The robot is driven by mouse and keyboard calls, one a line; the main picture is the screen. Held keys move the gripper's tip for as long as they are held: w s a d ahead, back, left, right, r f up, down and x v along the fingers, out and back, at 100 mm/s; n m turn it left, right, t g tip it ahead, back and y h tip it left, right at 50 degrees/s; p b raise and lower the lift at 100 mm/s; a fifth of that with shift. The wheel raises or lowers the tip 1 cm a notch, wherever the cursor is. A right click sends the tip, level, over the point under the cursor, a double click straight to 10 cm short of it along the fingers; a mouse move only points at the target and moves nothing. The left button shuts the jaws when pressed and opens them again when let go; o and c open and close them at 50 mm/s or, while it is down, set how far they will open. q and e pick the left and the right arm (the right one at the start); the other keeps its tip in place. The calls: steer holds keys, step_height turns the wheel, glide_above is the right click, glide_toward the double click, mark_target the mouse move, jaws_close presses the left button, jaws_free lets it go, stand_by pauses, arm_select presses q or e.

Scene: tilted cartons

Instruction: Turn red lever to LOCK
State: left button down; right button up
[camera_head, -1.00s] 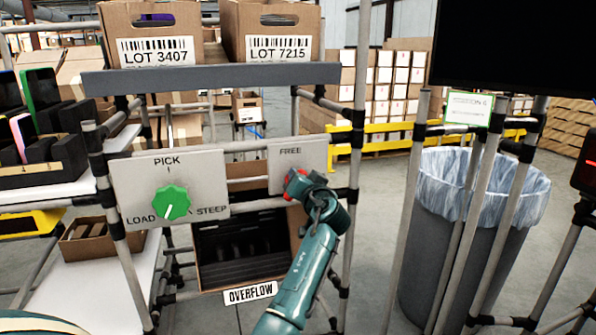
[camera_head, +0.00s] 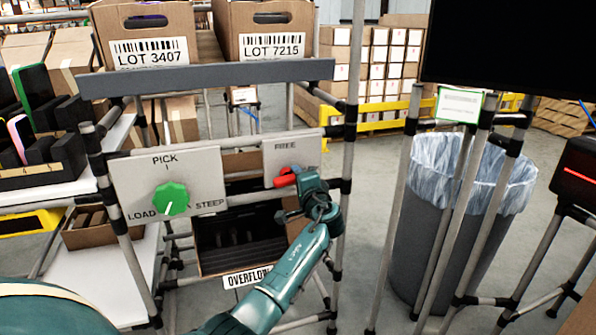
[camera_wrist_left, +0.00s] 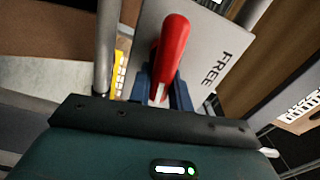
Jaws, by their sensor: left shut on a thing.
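The red lever (camera_head: 284,179) is on a light grey panel (camera_head: 308,152) marked FREE at its top. In the head view its visible red part points left, towards the green knob. My left gripper (camera_head: 297,178) is at the lever from the right and hides part of it and the lower panel. In the left wrist view the red lever (camera_wrist_left: 172,52) sits between the blue fingers (camera_wrist_left: 160,88), which are shut on it. There the panel (camera_wrist_left: 205,60) and its FREE text appear rotated. I see no LOCK mark. My right gripper is not in view.
A panel with a green knob (camera_head: 171,199) marked PICK, LOAD and STEEP is left of the lever. A grey shelf bar (camera_head: 205,78) with two LOT cartons is above. A dark crate (camera_head: 235,240) is below. A lined bin (camera_head: 450,220) and frame posts stand to the right.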

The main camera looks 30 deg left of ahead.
arm_select(q)
steer(key=shift+s+f+m+p, duration=0.1)
steer(key=shift+f+m+p, duration=0.25)
steer(key=shift+m, duration=0.35)
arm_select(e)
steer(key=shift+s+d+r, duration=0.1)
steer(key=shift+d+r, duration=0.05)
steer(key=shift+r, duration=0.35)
arm_select(q)
steer(key=c, duration=1.3)
jaws_free()
steer(key=shift+r, duration=0.1)
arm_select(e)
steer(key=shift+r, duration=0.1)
arm_select(q)
steer(key=shift+d, duration=0.1)
steer(key=p+v, duration=0.1)
steer(key=v, duration=1.2)
steer(key=shift+p, duration=0.3)
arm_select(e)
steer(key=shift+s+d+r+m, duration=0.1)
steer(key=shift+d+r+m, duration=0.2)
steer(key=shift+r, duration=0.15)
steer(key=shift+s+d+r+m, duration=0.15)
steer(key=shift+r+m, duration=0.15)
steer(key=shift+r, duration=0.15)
arm_select(q)
steer(key=shift+s, duration=0.1)
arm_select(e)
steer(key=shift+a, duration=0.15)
